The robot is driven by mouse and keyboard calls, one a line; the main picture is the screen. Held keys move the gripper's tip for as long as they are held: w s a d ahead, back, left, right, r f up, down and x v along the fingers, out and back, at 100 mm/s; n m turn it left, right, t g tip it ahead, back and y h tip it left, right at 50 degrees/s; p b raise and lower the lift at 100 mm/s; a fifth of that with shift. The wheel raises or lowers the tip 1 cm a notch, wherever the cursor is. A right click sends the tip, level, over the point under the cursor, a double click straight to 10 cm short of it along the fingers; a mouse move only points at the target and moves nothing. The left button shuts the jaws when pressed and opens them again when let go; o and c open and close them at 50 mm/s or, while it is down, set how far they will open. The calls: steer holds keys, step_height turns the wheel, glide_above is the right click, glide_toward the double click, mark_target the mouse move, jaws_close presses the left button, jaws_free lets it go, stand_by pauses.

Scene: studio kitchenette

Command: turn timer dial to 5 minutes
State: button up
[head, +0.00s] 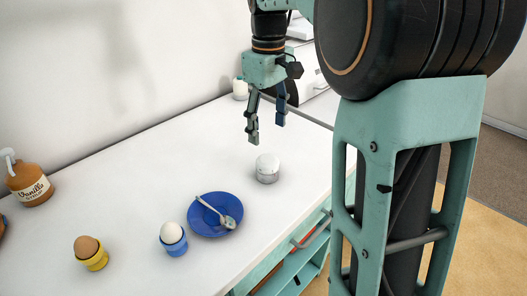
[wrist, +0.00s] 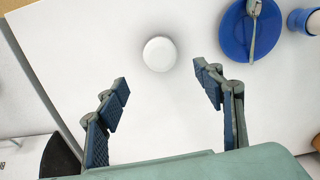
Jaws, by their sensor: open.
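The timer is a small white round cylinder (head: 267,168) standing on the white counter. Its plain white top also shows in the wrist view (wrist: 159,54), beyond my fingertips and between their lines. No dial marks can be read in either view. My gripper (head: 266,131) hangs above the counter with its fingers pointing down, behind and above the timer in the head view. In the wrist view my gripper (wrist: 162,88) is open, its two fingers wide apart with nothing between them. It is not touching the timer.
A blue saucer (head: 203,225) with a spoon (head: 225,218) lies near the timer. A white egg in a blue cup (head: 174,247), a brown egg in a yellow cup (head: 97,261) and a vanilla syrup bottle (head: 32,187) stand further left. The counter (head: 130,190) around the timer is clear.

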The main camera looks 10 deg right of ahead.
mark_target(267, 159)
step_height(267, 159, down, 10)
steer(key=shift+r+b, duration=0.15)
steer(key=shift+b, duration=0.55)
steer(key=c, duration=1.2)
steer(key=shift+s+r+m+p, duration=0.1)
steer(key=shift+r+m+p, duration=0.1)
steer(key=shift+m+p, duration=0.4)
steer(key=shift+f+m+p, duration=0.2)
steer(key=shift+m+p, duration=0.15)
steer(key=shift+m, duration=0.55)
steer(key=o, duration=1.2)
